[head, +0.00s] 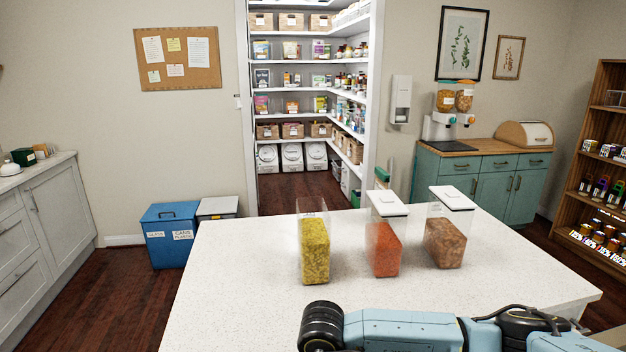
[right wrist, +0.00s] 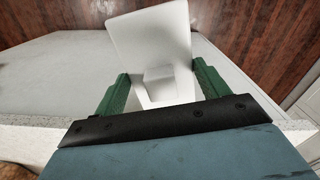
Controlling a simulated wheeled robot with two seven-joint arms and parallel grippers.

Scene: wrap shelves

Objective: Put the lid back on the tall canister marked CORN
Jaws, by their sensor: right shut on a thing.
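A tall clear canister with yellow contents (head: 314,250) stands upright and open-topped on the white counter, with a small label too small to read. My right gripper (right wrist: 161,84) has green fingers and is shut on the knob of a white rectangular lid (right wrist: 150,35) in the right wrist view. The lid is tilted in that view, over or near the counter edge. In the head view my right arm lies along the bottom right, and the gripper and lid cannot be made out. My left gripper is not in view.
A lidded canister with orange contents (head: 383,252) and a lidded one with brown contents (head: 445,244) stand to the right of the yellow one. The white counter (head: 235,270) is clear to the left and in front. Pantry shelves (head: 290,118) are behind.

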